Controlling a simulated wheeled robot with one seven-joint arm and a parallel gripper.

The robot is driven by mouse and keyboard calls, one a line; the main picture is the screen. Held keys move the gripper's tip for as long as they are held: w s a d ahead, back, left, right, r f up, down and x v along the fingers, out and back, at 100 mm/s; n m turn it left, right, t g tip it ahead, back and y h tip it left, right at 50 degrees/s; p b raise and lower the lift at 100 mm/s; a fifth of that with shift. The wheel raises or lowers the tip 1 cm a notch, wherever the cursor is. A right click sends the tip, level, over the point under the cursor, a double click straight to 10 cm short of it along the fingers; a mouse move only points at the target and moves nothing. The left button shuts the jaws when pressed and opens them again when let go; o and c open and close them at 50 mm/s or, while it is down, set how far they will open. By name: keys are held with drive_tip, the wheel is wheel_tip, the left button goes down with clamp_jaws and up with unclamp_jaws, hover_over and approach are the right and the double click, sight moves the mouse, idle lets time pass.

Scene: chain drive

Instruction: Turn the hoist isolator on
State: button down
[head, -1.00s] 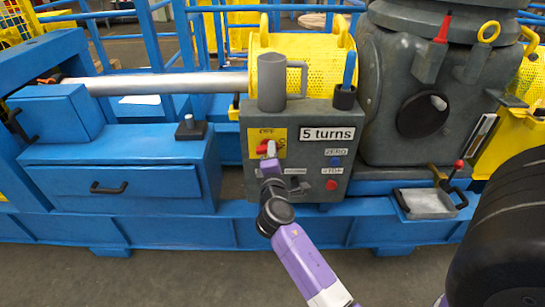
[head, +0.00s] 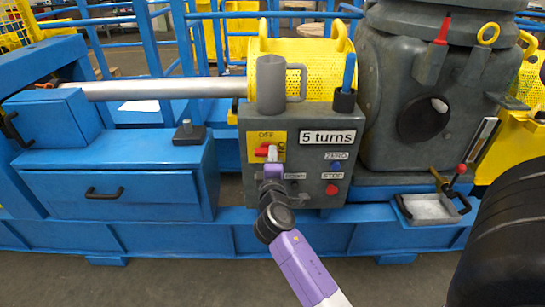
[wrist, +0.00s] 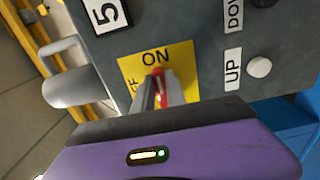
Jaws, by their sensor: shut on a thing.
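The isolator is a small red handle (head: 262,151) on a yellow plate (head: 279,139) marked OFF at the top and ON at the right, on the front of a grey control box. In the wrist view the red handle (wrist: 158,73) sits between the two grey fingers of my gripper (wrist: 162,90), its visible end towards the word ON. My gripper (head: 272,153) is shut on the handle in the head view. The fingers hide part of the handle and the plate's lower right.
The box (head: 312,189) also carries a "5 turns" sign (head: 328,137), a blue ZERO button (head: 336,167) and a red STOP button (head: 332,190). A grey mug (head: 270,90) and a dark cup (head: 343,100) stand on top. Below is a blue frame (head: 400,238).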

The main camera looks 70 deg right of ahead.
drive_tip(key=c, duration=1.4)
unclamp_jaws()
drive_tip(key=shift+o, duration=0.2)
drive_tip(key=v, duration=0.8)
